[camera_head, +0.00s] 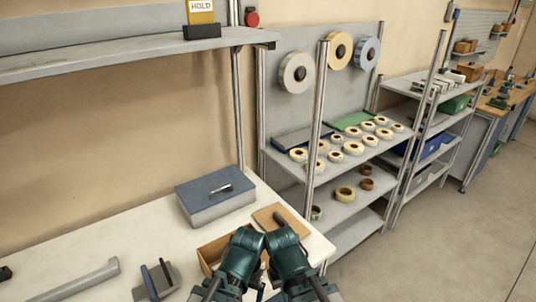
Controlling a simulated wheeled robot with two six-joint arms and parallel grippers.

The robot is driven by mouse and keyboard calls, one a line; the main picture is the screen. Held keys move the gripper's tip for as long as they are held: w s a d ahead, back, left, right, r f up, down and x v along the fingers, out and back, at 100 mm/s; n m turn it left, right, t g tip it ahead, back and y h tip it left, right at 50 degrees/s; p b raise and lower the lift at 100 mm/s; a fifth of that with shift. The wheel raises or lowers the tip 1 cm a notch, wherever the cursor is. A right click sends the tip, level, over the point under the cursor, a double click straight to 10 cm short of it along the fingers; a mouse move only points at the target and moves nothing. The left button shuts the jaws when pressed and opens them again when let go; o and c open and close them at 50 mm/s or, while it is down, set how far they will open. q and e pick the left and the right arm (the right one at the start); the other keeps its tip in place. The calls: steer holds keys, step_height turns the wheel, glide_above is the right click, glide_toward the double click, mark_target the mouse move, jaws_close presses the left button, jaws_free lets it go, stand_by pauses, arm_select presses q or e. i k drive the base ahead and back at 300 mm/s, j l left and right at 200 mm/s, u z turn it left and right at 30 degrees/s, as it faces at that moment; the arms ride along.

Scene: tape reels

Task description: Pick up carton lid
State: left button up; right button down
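A flat brown cardboard piece, which looks like the carton lid (264,222), lies on the pale workbench near its right edge. An open brown carton (211,251) stands to its lower left, partly hidden behind my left arm. My two dark green arms come up side by side from the bottom centre. My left arm's end covers the right part of the carton, and its fingers cannot be made out. My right arm's end is just below the lid. A dark bar (285,217) overlaps the lid there; I cannot tell whether it is part of my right gripper.
A blue-grey closed box (215,196) stands at the back of the bench (120,241). A grey tool (155,281) and a long grey bar (80,283) lie front left. A rack with several tape reels (354,148) stands right, behind a metal post (318,115).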

mark_target(274, 216)
steer(key=k+j, duration=0.15)
steer(key=k, duration=0.15)
steer(key=k+j+u, duration=0.15)
steer(key=k, duration=0.15)
steer(key=i+l+u, duration=0.1)
steer(key=u, duration=0.3)
steer(key=l+u, duration=0.25)
steer(key=u, duration=0.15)
steer(key=i+l+u, duration=0.2)
steer(key=l, duration=0.35)
steer(key=l+u, duration=0.15)
steer(key=l, duration=0.4)
steer(key=l+u, duration=0.2)
steer(key=l, duration=1)
steer(key=i+l, duration=0.15)
steer(key=l, duration=0.5)
